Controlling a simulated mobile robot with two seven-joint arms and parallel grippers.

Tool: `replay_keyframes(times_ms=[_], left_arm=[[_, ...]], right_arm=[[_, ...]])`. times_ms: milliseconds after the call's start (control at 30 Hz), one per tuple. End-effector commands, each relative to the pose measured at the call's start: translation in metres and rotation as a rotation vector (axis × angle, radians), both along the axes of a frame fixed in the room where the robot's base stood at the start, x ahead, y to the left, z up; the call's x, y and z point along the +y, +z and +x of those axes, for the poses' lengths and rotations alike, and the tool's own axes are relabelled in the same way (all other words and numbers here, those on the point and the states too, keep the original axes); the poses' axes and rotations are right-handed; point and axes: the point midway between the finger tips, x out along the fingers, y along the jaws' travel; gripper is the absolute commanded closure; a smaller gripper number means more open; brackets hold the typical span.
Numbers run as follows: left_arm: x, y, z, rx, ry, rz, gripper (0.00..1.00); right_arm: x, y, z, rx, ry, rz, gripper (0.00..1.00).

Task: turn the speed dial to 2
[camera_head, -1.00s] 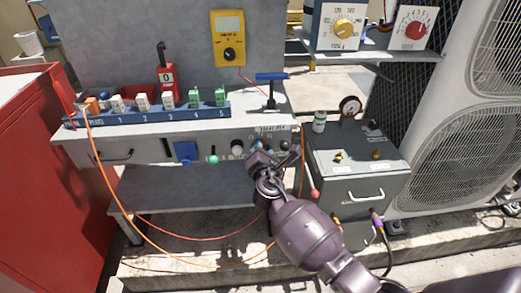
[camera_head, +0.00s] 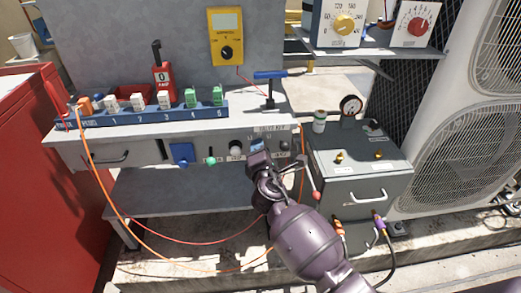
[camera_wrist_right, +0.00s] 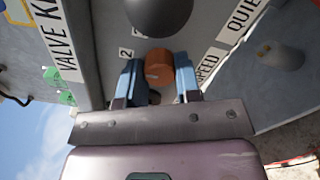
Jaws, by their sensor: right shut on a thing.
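The speed dial is an orange round knob (camera_wrist_right: 159,68) in the right wrist view, on the grey front panel. A "2" label (camera_wrist_right: 125,55) sits beside it on the left and a "SPEED" label (camera_wrist_right: 207,68) on the right. My right gripper (camera_wrist_right: 160,82) has its two blue-grey fingers on either side of the knob, shut on it. I cannot make out which mark the dial points to. In the head view my right gripper (camera_head: 257,147) is at the bench's front panel and hides the dial. My left gripper is not in view.
A dark knob (camera_wrist_right: 158,12) and a blurred grey knob (camera_wrist_right: 280,62) are near the dial. On the panel are a white knob (camera_head: 236,148), a green knob (camera_head: 211,161) and a blue square (camera_head: 181,154). A grey box (camera_head: 350,165) with a red-tipped lever stands at right.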

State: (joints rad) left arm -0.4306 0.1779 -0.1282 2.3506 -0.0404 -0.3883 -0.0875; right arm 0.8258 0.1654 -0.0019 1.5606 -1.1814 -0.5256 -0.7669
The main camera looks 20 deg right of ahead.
Motion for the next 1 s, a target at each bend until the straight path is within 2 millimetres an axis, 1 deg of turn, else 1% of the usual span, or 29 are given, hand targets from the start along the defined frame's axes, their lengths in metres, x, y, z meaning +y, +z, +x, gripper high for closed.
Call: replay_keyframes(times_ms=[167, 200, 333, 567, 700, 767, 867, 1000], left_arm=[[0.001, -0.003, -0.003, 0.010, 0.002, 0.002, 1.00], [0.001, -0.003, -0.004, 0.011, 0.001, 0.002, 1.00], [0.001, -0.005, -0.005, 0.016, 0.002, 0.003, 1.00], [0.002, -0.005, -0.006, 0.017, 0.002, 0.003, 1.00], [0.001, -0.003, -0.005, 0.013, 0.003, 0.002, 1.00], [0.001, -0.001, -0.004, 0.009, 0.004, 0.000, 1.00], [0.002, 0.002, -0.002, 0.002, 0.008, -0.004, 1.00], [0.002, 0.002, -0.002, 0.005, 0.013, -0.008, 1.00]], right_arm=[[0.001, -0.001, 0.000, 0.002, 0.001, 0.000, 0.93], [0.001, -0.001, 0.000, 0.002, 0.001, 0.000, 0.63], [0.001, -0.001, 0.000, 0.002, 0.001, 0.000, 0.43], [0.000, 0.000, 0.000, 0.001, 0.001, -0.001, 0.43], [0.001, 0.000, -0.005, 0.001, 0.001, -0.001, 0.43], [0.003, 0.000, -0.010, 0.001, 0.001, -0.002, 0.43], [0.007, 0.002, -0.023, -0.001, 0.000, 0.000, 0.43], [0.013, 0.002, -0.046, -0.001, 0.000, 0.000, 0.43]])
